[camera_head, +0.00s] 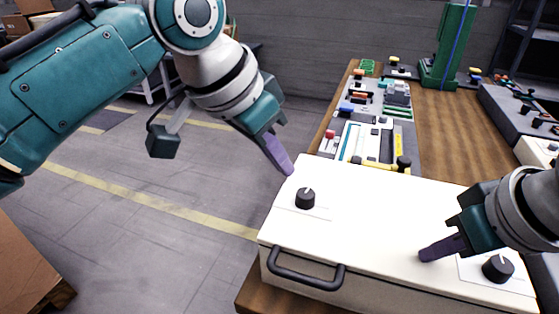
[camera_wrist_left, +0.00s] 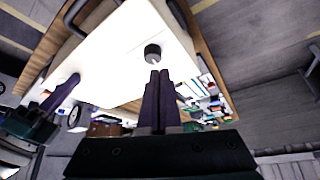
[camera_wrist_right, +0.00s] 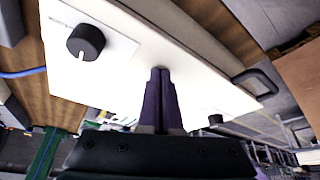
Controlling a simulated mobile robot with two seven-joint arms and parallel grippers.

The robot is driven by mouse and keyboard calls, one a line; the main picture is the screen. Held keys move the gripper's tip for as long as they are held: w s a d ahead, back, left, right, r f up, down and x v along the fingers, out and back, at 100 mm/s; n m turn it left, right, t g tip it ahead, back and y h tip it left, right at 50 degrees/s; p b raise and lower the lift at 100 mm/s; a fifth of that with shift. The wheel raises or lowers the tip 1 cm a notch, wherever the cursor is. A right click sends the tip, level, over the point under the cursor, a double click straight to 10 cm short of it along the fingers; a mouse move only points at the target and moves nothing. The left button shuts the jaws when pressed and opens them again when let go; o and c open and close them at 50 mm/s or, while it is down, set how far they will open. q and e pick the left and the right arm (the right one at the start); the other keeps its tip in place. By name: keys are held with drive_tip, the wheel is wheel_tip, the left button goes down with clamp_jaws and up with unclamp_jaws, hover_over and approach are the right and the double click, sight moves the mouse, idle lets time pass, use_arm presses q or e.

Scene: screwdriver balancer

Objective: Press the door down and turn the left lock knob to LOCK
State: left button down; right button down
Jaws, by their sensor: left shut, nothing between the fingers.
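The white door (camera_head: 375,215) lies about flat over its case; I cannot tell whether it is fully down. The left lock knob (camera_head: 305,198) is black and round with a white mark. It also shows in the left wrist view (camera_wrist_left: 153,53), just beyond the fingertips. My left gripper (camera_head: 290,172) is shut and empty, above the door's far left corner, apart from the knob. My right gripper (camera_head: 424,255) is shut, its fingertips (camera_wrist_right: 160,70) at the door's surface left of the right lock knob (camera_head: 498,268); contact is hard to tell.
A dark handle (camera_head: 305,270) sticks out from the case's front. The case stands on a wooden table (camera_head: 445,125). Behind it are trays of small parts (camera_head: 375,115) and a green stand (camera_head: 447,50). A cardboard box (camera_head: 30,270) is at lower left.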

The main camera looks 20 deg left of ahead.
sight(305, 198)
use_arm(q)
drive_tip(key=shift+s+d+f, duration=0.15)
drive_tip(key=shift+d+f, duration=0.25)
drive_tip(key=shift+f, duration=0.6)
drive_tip(key=shift+s+d+f, duration=0.2)
drive_tip(key=shift+d+f, duration=0.2)
drive_tip(key=shift+f, duration=0.65)
drive_tip(key=shift+s+d+f, duration=0.15)
drive_tip(key=shift+d+f, duration=0.25)
drive_tip(key=shift+f, duration=0.6)
drive_tip(key=shift+w, duration=0.25)
drive_tip(key=shift+w+a, duration=0.1)
drive_tip(key=shift+a, duration=0.2)
drive_tip(key=shift+w+a, duration=0.1)
drive_tip(key=shift+a, duration=0.15)
drive_tip(key=shift+w+a, duration=0.3)
drive_tip(key=shift+a, duration=0.15)
